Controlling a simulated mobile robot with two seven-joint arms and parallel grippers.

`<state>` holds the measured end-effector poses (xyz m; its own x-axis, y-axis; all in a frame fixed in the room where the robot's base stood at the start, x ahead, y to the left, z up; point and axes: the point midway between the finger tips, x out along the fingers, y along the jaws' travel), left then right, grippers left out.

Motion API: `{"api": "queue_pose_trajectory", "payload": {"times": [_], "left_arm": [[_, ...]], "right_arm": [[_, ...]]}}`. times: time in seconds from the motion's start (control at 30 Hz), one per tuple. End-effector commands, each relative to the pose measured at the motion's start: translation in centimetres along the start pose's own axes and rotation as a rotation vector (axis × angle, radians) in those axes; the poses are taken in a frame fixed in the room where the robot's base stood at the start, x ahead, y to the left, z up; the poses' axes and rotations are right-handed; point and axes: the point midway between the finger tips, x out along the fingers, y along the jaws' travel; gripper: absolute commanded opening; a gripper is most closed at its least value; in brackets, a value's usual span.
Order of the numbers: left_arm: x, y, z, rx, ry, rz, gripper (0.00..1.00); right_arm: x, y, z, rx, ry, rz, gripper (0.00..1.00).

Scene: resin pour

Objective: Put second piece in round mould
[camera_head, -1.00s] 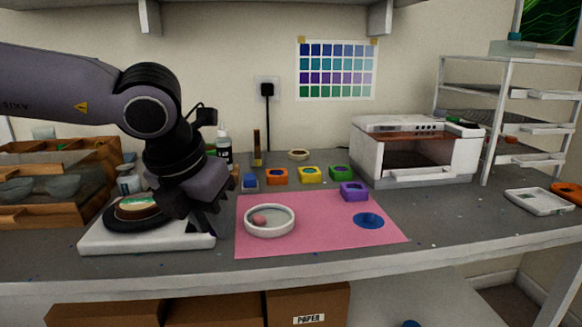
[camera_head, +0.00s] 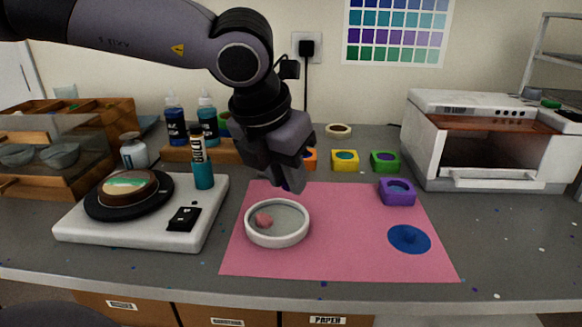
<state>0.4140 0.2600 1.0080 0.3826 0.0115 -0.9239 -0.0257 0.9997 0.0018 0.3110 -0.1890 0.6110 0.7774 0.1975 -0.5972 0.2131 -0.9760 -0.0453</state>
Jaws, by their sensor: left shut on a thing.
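The round mould (camera_head: 277,224) is a shallow ring with a pale rim and greyish floor, lying on the pink mat (camera_head: 350,255). A small pinkish piece (camera_head: 263,220) lies inside it, towards the left. My left gripper (camera_head: 293,184) points down just behind and above the mould's back rim, apart from it. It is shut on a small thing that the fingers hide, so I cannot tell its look. My right gripper is not in view.
A purple mould (camera_head: 397,191) and a blue puddle (camera_head: 409,238) are on the mat's right. A white oven (camera_head: 480,140) stands behind right. The mat's middle is clear.

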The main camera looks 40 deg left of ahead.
Motion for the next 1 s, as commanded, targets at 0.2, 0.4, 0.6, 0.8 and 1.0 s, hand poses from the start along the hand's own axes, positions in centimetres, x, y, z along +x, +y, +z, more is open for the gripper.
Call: {"api": "queue_pose_trajectory", "payload": {"times": [0.2, 0.4, 0.6, 0.8, 1.0], "left_arm": [[1.7, 0.0, -0.7, 0.000, 0.002, -0.001, 0.00], [3.5, 0.0, -1.5, 0.000, 0.003, 0.000, 0.00], [4.6, 0.0, -1.9, -0.001, 0.001, -0.001, 0.00], [4.8, 0.0, -2.0, 0.000, 0.000, -0.001, 0.00], [4.8, 0.0, -2.0, -0.001, 0.001, -0.001, 0.45]], "right_arm": [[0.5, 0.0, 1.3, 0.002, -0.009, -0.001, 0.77], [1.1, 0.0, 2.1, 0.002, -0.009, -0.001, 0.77], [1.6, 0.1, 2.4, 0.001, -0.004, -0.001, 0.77], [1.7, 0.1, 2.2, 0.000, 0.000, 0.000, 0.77], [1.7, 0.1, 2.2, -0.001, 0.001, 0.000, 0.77]]}}
